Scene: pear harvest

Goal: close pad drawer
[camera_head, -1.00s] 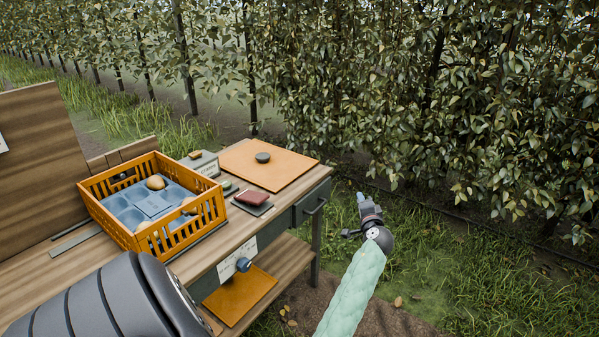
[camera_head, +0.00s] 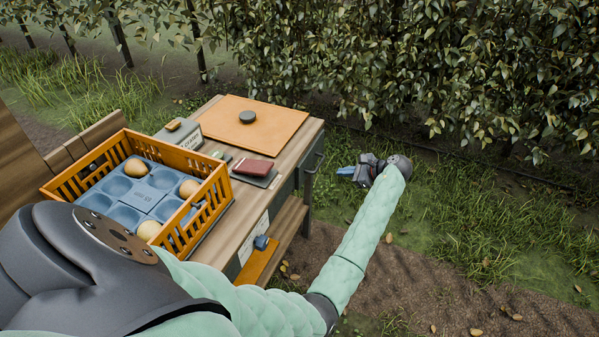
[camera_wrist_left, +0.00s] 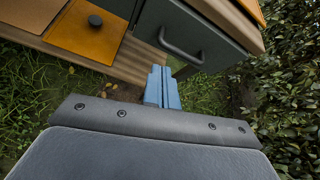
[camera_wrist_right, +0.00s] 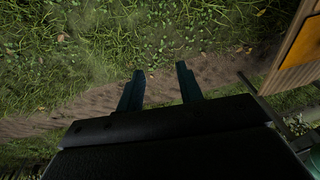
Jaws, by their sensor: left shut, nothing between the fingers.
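A grey-green drawer (camera_wrist_left: 207,50) with a dark bar handle (camera_wrist_left: 182,47) sits under the worktop's end. In the head view its handle (camera_head: 315,164) shows at the bench's right side. I cannot tell how far the drawer stands open. My left gripper (camera_head: 345,172) is right of the handle in the head view, pointing left towards the bench. In the left wrist view its blue fingers (camera_wrist_left: 162,88) are shut and empty, just below the handle, with no clear contact. My right gripper (camera_wrist_right: 160,82) is open and empty above grass and soil; it is outside the head view.
On the bench (camera_head: 232,215) are an orange crate (camera_head: 190,235) with pears in a blue tray, a red pad (camera_head: 253,167) and an orange board (camera_head: 265,115). A lower shelf (camera_wrist_left: 130,65) holds an orange panel (camera_wrist_left: 75,42). Open grass lies right of the bench.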

